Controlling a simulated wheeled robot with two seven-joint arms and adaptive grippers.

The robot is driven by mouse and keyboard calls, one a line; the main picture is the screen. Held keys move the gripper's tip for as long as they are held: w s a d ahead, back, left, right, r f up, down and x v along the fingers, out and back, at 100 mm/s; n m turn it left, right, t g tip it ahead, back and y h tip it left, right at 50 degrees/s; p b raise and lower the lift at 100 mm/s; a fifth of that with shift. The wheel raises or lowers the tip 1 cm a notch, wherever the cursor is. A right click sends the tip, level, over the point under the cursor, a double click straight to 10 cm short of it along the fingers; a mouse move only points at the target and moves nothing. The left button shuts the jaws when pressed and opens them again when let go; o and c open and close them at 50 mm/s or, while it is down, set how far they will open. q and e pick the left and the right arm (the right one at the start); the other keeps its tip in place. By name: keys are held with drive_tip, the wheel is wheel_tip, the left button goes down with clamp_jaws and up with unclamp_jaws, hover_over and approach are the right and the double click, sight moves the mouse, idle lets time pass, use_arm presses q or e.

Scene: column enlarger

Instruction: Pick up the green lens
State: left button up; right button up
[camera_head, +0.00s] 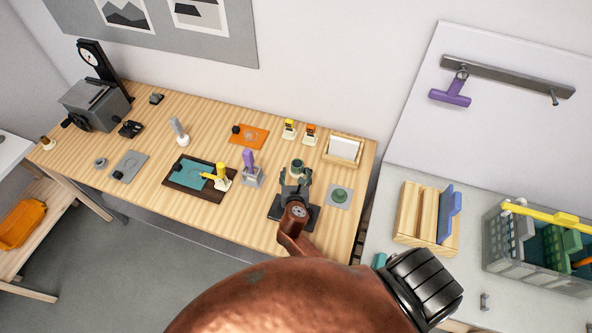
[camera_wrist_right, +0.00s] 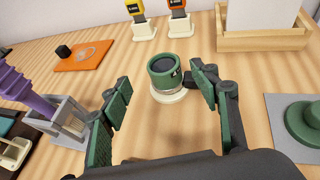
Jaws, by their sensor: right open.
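The green lens (camera_head: 297,164) is a short green cylinder with a dark glassy top. In the right wrist view the lens (camera_wrist_right: 163,72) stands upright on a round cream base (camera_wrist_right: 168,95) on the wooden table. My right gripper (camera_head: 296,177) is open, its green-padded fingers pointing at the lens. In the right wrist view the gripper (camera_wrist_right: 163,98) has one finger on each side of the lens, the right finger closer to it. Nothing is held.
A grey mat with a green knobbed piece (camera_wrist_right: 306,122) lies to the right. A purple-handled tool in a grey holder (camera_wrist_right: 62,125) stands to the left. The table around the lens is clear.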

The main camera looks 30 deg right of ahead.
sight(297, 165)
drive_tip(key=shift+d+f, duration=0.1)
drive_tip(key=shift+f, duration=0.25)
drive_tip(key=shift+w+d, duration=0.15)
drive_tip(key=x, duration=0.6)
drive_tip(key=shift+w+d, duration=0.1)
drive_tip(key=shift+d, duration=0.05)
drive_tip(key=shift+w+d+f, duration=0.15)
drive_tip(key=shift+w+d, duration=0.05)
drive_tip(key=shift+w, duration=0.1)
use_arm(q)
drive_tip(key=shift+w+f, duration=0.2)
drive_tip(key=shift+w, duration=0.6)
use_arm(e)
drive_tip(key=shift+s, duration=0.1)
drive_tip(key=shift+c, duration=0.9)
use_arm(q)
drive_tip(key=shift+w, duration=0.1)
use_arm(e)
drive_tip(key=c, duration=1.2)
drive_tip(key=shift+c, duration=0.2)
